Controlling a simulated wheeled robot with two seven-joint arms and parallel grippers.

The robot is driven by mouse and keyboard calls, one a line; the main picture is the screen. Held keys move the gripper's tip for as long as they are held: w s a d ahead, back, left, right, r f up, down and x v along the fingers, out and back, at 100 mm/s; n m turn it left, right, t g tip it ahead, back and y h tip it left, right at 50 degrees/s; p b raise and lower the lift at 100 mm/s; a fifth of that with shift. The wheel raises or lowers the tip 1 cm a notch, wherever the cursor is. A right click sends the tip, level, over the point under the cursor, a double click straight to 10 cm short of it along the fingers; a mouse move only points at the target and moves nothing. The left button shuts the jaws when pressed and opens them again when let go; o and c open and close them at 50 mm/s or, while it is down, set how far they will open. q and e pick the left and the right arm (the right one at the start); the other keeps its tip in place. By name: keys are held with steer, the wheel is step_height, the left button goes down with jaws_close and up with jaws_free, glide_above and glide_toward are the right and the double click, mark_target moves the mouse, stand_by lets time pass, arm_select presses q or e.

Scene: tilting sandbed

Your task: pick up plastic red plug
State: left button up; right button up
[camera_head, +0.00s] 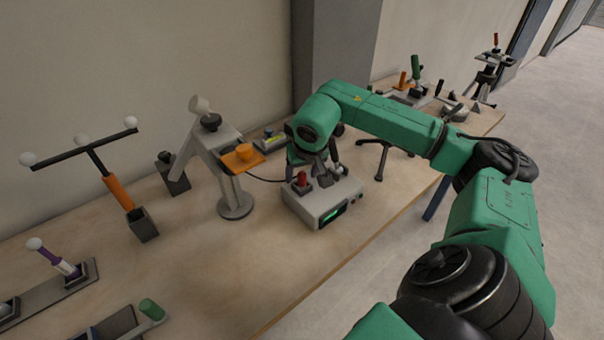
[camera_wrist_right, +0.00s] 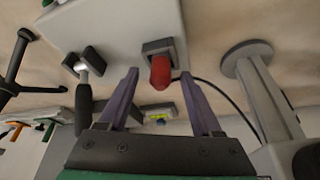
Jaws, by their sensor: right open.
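The red plug (camera_head: 302,178) stands in a dark square socket on top of a light grey box (camera_head: 330,208) with a green display. In the right wrist view the red plug (camera_wrist_right: 160,72) lies between the lines of my two finger tips, with its dark socket (camera_wrist_right: 158,47) behind it. My right gripper (camera_head: 324,174) is open and hangs just above the box, close beside the plug in the head view. In the wrist view its fingers (camera_wrist_right: 160,78) show clear gaps on both sides of the plug; I see no contact. My left gripper is not in view.
A black-handled tool (camera_wrist_right: 84,98) stands in a holder on the same box. A grey stand (camera_head: 233,190) with an orange plate (camera_head: 243,157) is left of the box. A cable runs behind it.

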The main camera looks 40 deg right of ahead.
jaws_close()
steer(key=shift+r, duration=0.1)
